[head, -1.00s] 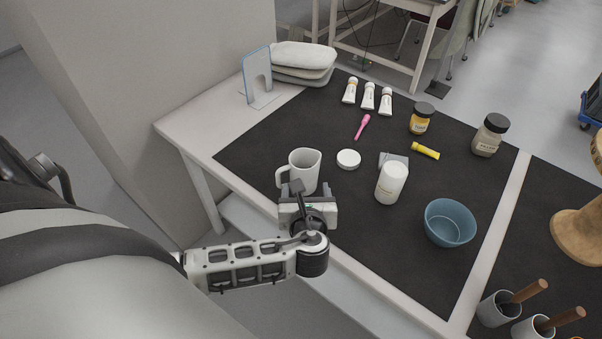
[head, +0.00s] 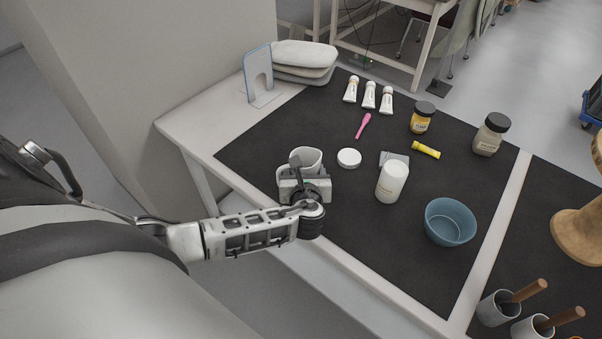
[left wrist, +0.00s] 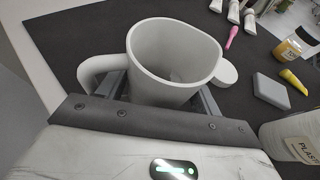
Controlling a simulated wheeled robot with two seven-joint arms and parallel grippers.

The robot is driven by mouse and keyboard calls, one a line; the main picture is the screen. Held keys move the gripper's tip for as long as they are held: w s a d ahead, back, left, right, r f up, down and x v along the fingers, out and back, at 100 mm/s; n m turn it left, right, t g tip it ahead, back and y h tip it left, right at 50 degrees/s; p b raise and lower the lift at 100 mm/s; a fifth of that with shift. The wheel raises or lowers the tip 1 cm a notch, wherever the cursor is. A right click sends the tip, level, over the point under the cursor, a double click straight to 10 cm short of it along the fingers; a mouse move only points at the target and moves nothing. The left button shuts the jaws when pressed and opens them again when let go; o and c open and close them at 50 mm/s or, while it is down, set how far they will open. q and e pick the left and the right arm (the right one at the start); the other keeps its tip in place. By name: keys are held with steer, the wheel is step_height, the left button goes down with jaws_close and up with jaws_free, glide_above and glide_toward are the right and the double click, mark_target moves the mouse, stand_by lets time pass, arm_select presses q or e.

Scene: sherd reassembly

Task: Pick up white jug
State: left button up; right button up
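The white jug (head: 306,158) stands upright on the dark mat near the table's left front edge. In the left wrist view the jug (left wrist: 172,62) fills the upper middle, with its handle (left wrist: 97,70) on the left. My left gripper (head: 300,168) is at the jug in the head view and hides its lower part. In the left wrist view my left gripper (left wrist: 165,95) has its fingers apart, one on each side of the jug's body. I cannot tell whether they touch it. My right gripper is not in view.
A white lid (head: 349,158) lies just right of the jug. A white bottle (head: 391,182), a grey block (head: 394,157) and a blue bowl (head: 450,222) stand farther right. A bookend (head: 258,72) stands behind left.

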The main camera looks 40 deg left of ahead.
arm_select(q)
steer(key=c, duration=0.7)
steer(key=shift+o, duration=0.2)
steer(key=shift+r, duration=0.2)
steer(key=shift+r, duration=1.15)
steer(key=s+d+r, duration=0.9)
steer(key=d+r, duration=0.1)
steer(key=shift+s+d+r, duration=0.15)
steer(key=shift+d, duration=0.05)
